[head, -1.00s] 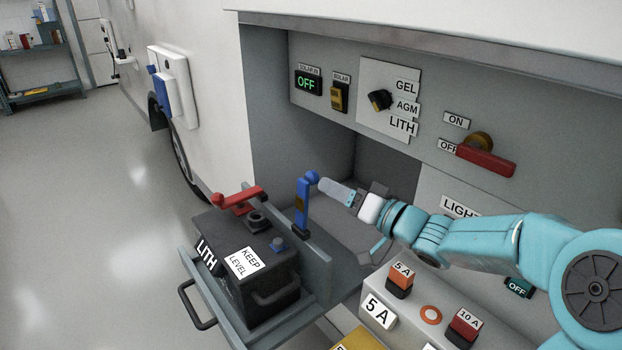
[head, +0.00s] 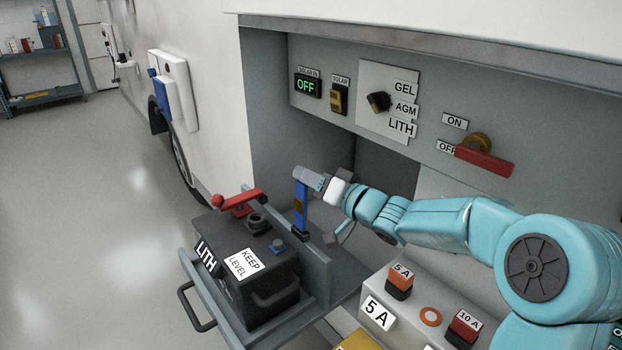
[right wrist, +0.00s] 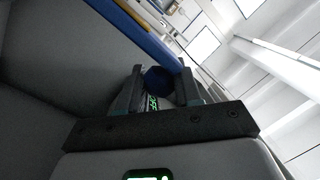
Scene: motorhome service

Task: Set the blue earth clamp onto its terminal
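The blue earth clamp (head: 301,206) stands upright as a blue lever at the back right edge of the battery tray, apart from the battery. My right gripper (head: 311,179) is at its top end. In the right wrist view, the fingers (right wrist: 160,88) lie on either side of the clamp's dark blue round knob (right wrist: 158,79); whether they press on it is not clear. The clamp's blue bar (right wrist: 135,25) runs to the upper left there. My left gripper is out of view.
A red clamp lever (head: 240,199) lies over the battery's rear left. The grey tray (head: 216,306) surrounds the battery. Right of it is a fuse panel (head: 404,318). A switch panel (head: 388,98) is behind. Open floor lies left.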

